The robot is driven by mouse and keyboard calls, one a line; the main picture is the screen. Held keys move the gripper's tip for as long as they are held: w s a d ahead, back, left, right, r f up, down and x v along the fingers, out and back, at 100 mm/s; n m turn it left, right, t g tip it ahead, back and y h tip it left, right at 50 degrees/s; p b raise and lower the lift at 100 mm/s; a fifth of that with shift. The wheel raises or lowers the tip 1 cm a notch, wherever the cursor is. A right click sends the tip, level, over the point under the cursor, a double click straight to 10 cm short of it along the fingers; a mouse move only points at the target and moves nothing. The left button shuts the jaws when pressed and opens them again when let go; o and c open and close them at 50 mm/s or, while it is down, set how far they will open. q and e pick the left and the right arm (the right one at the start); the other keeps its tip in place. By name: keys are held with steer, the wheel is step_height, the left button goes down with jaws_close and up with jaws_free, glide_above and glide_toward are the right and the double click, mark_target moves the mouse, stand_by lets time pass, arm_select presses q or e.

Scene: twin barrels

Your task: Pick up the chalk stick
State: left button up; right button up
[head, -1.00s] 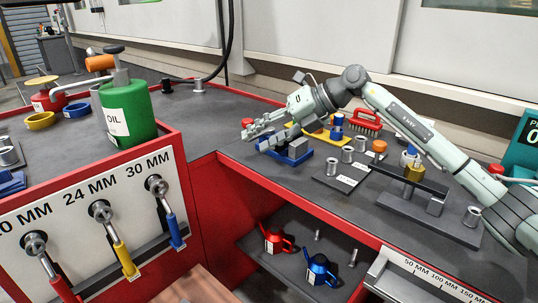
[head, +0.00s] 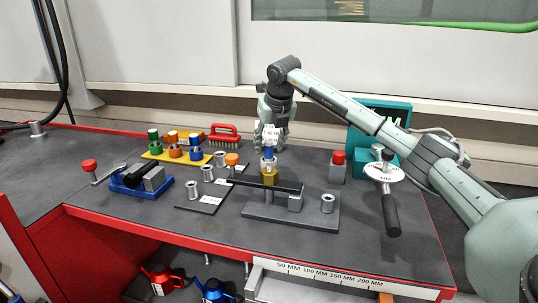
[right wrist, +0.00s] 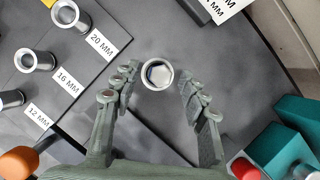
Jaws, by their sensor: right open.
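I cannot make out a chalk stick for certain in either view. A blue and white piece (head: 268,153) shows just above the gold block, below the gripper. My left gripper is not in view.
Metal cylinders (head: 192,188) stand by a dark plate with size labels. A red brush (head: 224,135) lies at the back. An orange knob (head: 232,159) stands near the gripper.

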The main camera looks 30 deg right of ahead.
steer(key=shift+x, duration=1.1)
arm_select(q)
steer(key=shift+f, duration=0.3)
arm_select(e)
jaws_close()
steer(key=shift+r, duration=0.15)
steer(key=shift+r, duration=0.35)
steer(key=r, duration=0.3)
steer(key=shift+w+a+r, duration=0.1)
steer(key=shift+a+r, duration=0.2)
steer(key=shift+a, duration=0.1)
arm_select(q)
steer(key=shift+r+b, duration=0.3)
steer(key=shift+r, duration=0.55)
arm_select(e)
steer(key=w+a+r, duration=0.1)
steer(key=a+r, duration=0.5)
steer(key=a, duration=0.5)
steer(key=shift+r, duration=0.25)
